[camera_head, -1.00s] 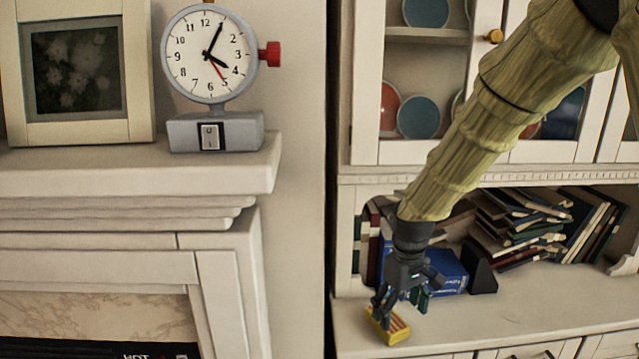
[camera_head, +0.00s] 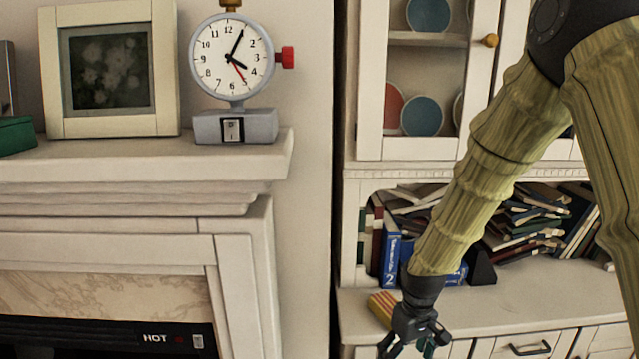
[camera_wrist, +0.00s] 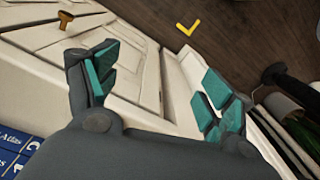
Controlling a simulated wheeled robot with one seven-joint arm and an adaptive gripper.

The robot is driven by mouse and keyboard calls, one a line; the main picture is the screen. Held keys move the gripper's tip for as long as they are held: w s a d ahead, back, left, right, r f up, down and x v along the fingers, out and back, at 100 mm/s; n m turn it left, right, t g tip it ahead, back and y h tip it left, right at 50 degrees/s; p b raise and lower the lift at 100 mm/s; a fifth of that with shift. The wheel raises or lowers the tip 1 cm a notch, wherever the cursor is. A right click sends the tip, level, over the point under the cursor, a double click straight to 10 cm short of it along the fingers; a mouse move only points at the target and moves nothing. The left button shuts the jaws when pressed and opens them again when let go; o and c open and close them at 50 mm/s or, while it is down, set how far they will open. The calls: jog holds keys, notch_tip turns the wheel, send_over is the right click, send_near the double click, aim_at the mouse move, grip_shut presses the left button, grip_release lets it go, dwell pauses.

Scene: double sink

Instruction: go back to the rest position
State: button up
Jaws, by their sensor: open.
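My gripper (camera_head: 408,347) hangs low in front of the cabinet counter (camera_head: 520,285), at the bottom of the head view. It is open, and nothing shows between its fingers. In the wrist view my gripper (camera_wrist: 160,85) has its two teal-padded fingers spread wide, with pale cabinet panels behind them. A yellow box with red stripes (camera_head: 381,306) lies on the counter's left front part, just behind and left of my gripper. It is apart from the fingers.
Blue books (camera_head: 391,255) and stacked books (camera_head: 530,215) fill the shelf behind my arm. A mantel (camera_head: 150,165) at the left carries a clock (camera_head: 231,57), a picture frame (camera_head: 108,70) and a green box (camera_head: 16,135). A yellow tick-shaped thing (camera_wrist: 187,24) shows over the dark floor.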

jog(key=s+f+m, duration=0.1)
jog(key=s+f, duration=0.6)
jog(key=f, duration=0.6)
jog(key=s+d+f+m, duration=0.1)
jog(key=s+f, duration=0.7)
jog(key=s, duration=0.5)
jog(key=s+d+f+m, duration=0.2)
jog(key=s+f, duration=0.5)
jog(key=s, duration=0.6)
jog(key=shift+f+p, duration=0.35)
jog(key=shift+o, duration=0.5)
jog(key=shift+s+d, duration=0.1)
